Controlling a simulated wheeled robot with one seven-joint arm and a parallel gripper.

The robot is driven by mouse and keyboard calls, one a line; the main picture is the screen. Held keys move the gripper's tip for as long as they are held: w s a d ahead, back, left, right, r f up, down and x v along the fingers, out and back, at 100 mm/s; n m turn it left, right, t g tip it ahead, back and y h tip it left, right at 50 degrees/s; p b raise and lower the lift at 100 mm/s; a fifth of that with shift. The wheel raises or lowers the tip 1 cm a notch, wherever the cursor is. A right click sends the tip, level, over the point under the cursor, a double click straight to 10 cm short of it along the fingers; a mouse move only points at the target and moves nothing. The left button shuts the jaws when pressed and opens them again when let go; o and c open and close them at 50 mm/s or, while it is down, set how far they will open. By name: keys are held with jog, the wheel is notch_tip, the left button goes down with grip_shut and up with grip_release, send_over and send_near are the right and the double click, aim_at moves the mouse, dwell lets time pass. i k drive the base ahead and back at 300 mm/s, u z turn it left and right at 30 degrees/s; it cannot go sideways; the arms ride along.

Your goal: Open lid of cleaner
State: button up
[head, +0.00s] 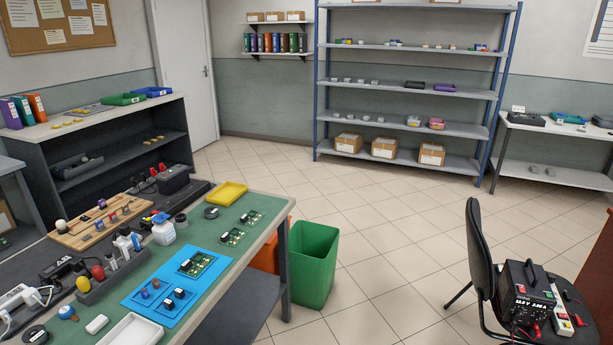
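A white bottle (163,234) with a blue top stands on the green-topped workbench (225,263) at the left; it may be the cleaner, but I cannot read its label. Its blue lid (159,217) looks shut, though it is small in the picture. A dark rack (112,277) beside it, to the lower left, holds several small bottles and tools. My gripper is not in view.
A blue mat (150,300) with circuit boards, a yellow tray (227,193) and a wooden board (100,222) crowd the bench. A green bin (315,265) stands by its right end. A chair (478,250) bears a black power unit (525,290). The central tiled floor is clear.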

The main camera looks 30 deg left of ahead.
aim_at(160, 217)
jog(key=i, duration=0.8)
jog(key=u, duration=2.7)
jog(key=i, duration=1.65)
jog(key=z, duration=0.05)
